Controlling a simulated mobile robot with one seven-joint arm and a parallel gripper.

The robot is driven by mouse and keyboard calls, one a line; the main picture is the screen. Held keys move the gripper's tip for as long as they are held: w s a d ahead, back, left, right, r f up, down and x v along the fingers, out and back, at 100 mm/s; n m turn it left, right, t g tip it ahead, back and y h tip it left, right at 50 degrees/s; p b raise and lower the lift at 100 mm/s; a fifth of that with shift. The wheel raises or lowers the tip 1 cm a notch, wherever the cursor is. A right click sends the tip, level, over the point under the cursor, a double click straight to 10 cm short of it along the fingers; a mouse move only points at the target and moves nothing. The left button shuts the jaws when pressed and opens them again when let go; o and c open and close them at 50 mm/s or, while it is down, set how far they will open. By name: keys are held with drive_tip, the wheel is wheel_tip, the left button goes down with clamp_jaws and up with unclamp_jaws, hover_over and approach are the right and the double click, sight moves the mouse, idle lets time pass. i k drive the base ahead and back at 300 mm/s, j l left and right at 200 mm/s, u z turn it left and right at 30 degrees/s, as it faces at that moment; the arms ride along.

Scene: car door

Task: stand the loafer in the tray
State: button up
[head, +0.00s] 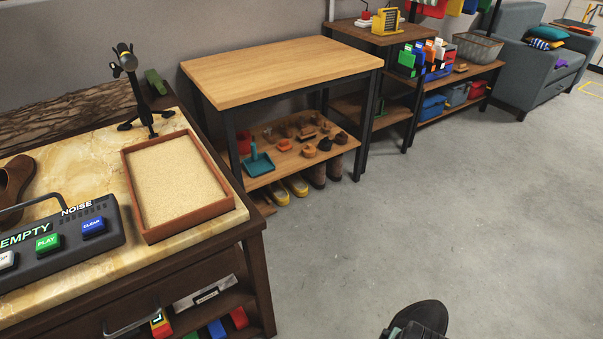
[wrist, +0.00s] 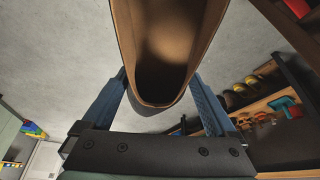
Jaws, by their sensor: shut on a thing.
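A brown loafer (wrist: 160,45) fills the top middle of the wrist view, its opening facing the camera. My gripper (wrist: 160,82) is shut on it, with one blue finger at each side of the rounded end. The loafer's far end runs out of the picture. A shallow reddish-brown tray (head: 192,223) filled with pale sand lies on the marble-topped table in the head view. No shoe is in it. Another brown shoe (head: 14,182) lies at the left edge of that table, partly cut off. The held loafer is not clearly seen in the head view.
A grey button box (head: 75,240) lies left of the tray, and a black stand (head: 136,95) stands behind it. A wooden table (head: 280,70) with a loaded lower shelf is further back. Open concrete floor (head: 420,210) lies to the right.

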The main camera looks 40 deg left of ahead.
sight(172, 178)
drive_tip(key=i+u, duration=0.2)
drive_tip(key=i, duration=0.35)
drive_tip(key=i+l+u, duration=0.25)
drive_tip(key=i, duration=0.25)
